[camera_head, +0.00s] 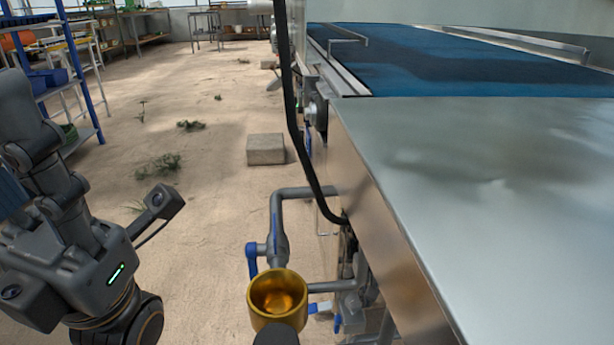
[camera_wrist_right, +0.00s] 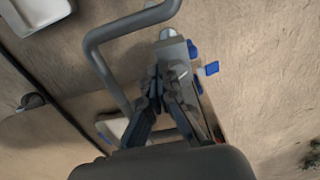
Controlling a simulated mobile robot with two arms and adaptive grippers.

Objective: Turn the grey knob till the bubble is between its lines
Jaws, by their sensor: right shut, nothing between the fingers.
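My right gripper (camera_wrist_right: 165,84) shows in the right wrist view. Its dark fingers come together in front of a light grey block-like fitting (camera_wrist_right: 172,48) with a rounded top, and nothing shows held between them. I cannot tell whether the fingertips touch the fitting. I cannot pick out the grey knob for certain; a dark grey round part (camera_head: 318,110) is on the machine's side in the head view. No bubble or lines can be made out. My left arm stands at the left of the head view; its fingers are not seen.
Grey pipes (camera_head: 276,232) with a blue valve handle (camera_head: 252,262) run beside the metal machine (camera_head: 480,180). A brass cup (camera_head: 277,318) is at the bottom centre. A black cable (camera_head: 293,125) hangs in front. A block (camera_head: 265,149) lies on the sandy floor; shelves (camera_head: 75,75) stand left.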

